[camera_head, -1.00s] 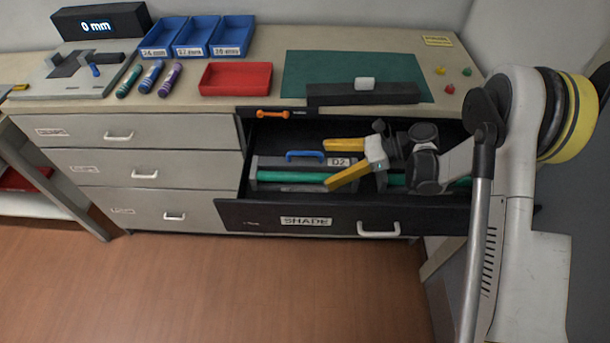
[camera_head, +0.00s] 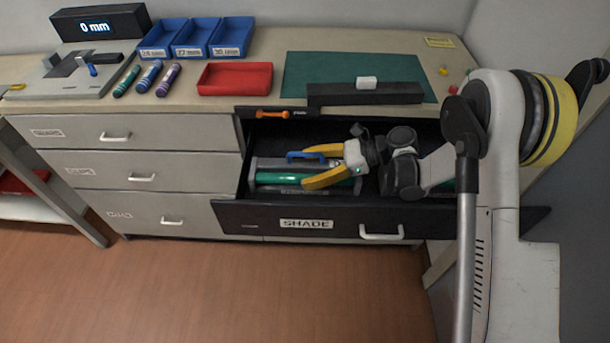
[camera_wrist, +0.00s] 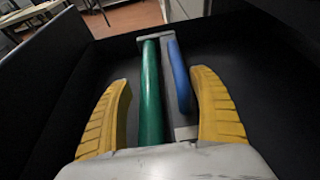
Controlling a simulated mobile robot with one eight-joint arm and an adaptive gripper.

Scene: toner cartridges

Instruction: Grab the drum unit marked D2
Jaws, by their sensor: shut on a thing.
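The drum unit (camera_head: 278,178) is a grey frame with a green roller and a blue handle. It lies in the open drawer marked SHADE (camera_head: 260,216). My gripper (camera_head: 306,168) reaches in from the right, its yellow fingers on either side of the unit, and is shut on it. The wrist view also shows the unit (camera_wrist: 151,95) lengthwise between the two fingers, with the blue handle right of the green roller. The D2 label cannot be read now; my gripper covers that end in the head view. I cannot tell whether the unit is off the drawer floor.
The drawer front has a white handle (camera_head: 381,233). On the worktop above are a green mat (camera_head: 330,65), a dark bar (camera_head: 365,94), a red tray (camera_head: 233,80) and blue bins (camera_head: 231,37). The floor (camera_head: 220,290) before the drawers is clear.

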